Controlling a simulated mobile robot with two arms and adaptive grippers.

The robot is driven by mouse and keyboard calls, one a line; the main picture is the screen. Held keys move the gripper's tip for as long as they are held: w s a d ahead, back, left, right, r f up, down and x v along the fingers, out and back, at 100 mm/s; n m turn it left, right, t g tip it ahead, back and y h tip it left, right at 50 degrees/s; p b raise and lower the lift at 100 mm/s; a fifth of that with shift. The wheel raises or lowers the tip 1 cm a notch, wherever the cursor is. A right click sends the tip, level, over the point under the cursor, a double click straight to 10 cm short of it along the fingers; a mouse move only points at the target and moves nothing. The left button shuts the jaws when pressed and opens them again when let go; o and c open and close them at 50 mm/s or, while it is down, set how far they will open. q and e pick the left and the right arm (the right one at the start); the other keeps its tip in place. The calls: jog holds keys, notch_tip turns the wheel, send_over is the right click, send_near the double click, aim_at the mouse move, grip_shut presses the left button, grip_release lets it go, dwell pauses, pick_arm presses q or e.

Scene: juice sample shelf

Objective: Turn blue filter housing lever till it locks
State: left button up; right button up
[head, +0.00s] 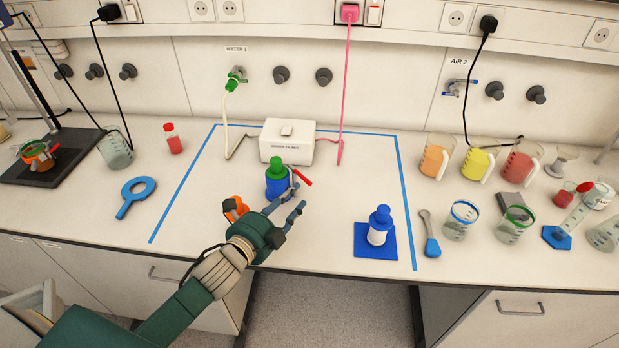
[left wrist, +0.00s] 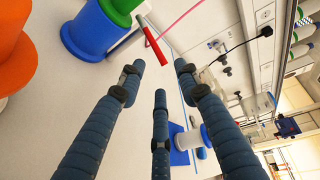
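The blue filter housing (head: 277,188) stands upright on the bench with a green top (head: 277,167). Its red lever (head: 302,177) points to the right and toward the front edge. In the left wrist view the lever (left wrist: 152,42) lies just beyond the fingertips, and the blue body (left wrist: 92,32) is at the upper left. My left gripper (head: 294,204) is in front and to the right of the housing. In the left wrist view its three fingers (left wrist: 160,75) are spread with nothing between them. I cannot tell whether a finger touches the lever. My right gripper is not in view.
An orange part (head: 235,206) stands close left of my gripper. A blue-capped white bottle (head: 378,237) stands on a blue mat (head: 362,247) at right. The white filter box (head: 287,152) with its hose is behind. Blue tape (head: 183,188) borders the area. Beakers stand further right.

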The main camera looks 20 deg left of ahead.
aim_at(307, 183)
pick_arm(q)
jog(key=x, duration=0.3)
jog(key=shift+w+r+p, duration=0.2)
jog(key=shift+w+p, duration=0.05)
jog(key=shift+p, duration=0.1)
jog(key=shift+x, duration=1.05)
jog(key=x, duration=0.1)
jog(key=p+x, duration=0.1)
jog(key=x, duration=0.1)
jog(key=shift+f, duration=0.3)
jog(key=c, duration=0.3)
grip_shut()
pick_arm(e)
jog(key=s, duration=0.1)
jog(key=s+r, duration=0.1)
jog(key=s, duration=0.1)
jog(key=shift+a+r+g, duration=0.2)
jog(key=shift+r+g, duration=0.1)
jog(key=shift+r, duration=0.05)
